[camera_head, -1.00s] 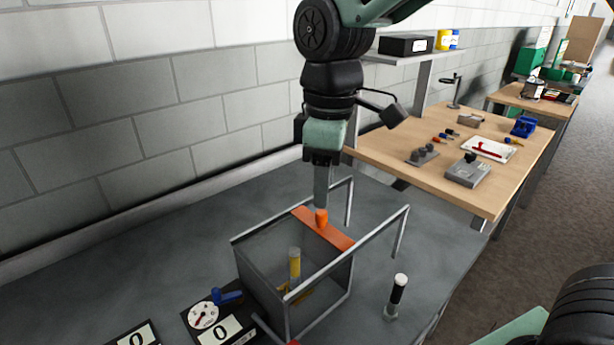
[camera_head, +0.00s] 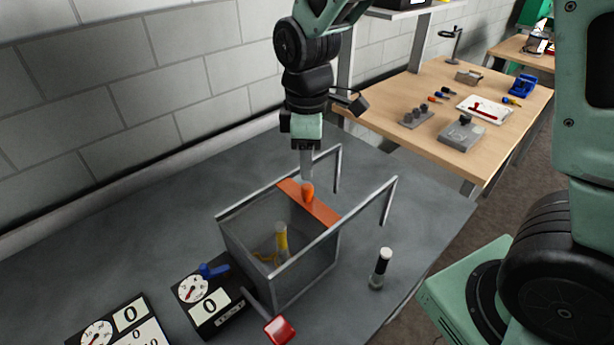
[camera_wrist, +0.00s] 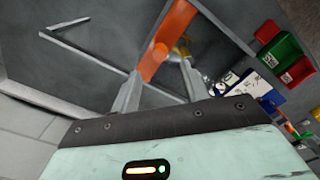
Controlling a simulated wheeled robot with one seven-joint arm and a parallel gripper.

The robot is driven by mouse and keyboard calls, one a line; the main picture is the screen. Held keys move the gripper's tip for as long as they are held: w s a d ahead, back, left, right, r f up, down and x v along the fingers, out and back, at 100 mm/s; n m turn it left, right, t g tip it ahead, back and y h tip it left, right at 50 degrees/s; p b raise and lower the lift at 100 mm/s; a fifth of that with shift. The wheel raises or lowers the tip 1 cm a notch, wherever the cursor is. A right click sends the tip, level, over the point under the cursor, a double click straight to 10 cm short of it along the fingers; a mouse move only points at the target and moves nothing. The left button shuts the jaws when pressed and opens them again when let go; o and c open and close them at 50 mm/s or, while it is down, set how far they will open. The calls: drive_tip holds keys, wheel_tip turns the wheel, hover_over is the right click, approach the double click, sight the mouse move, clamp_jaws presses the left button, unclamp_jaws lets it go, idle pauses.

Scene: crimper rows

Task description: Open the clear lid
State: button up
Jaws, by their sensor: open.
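The clear lid (camera_head: 262,214) lies flat and closed on top of a clear-walled box (camera_head: 307,270). An orange strip (camera_head: 326,212) with an orange knob (camera_head: 308,193) crosses its far right side. My gripper (camera_head: 306,180) points down at the knob, its fingers seen edge-on in the head view. In the wrist view, my gripper (camera_wrist: 161,72) is open, its fingers apart, with the knob (camera_wrist: 160,51) between and just beyond the tips. I cannot tell whether they touch it. Inside the box stands a yellow cylinder (camera_head: 281,242).
Metal rails (camera_head: 372,203) frame the box. A red-ended handle (camera_head: 279,329) sticks out in front. The grey bench (camera_head: 120,250) is clear at the left.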

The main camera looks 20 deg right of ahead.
sight(307, 186)
wheel_tip(307, 186, down, 7)
drive_tip(key=shift+r+p, duration=0.2)
drive_tip(key=shift+p, duration=0.3)
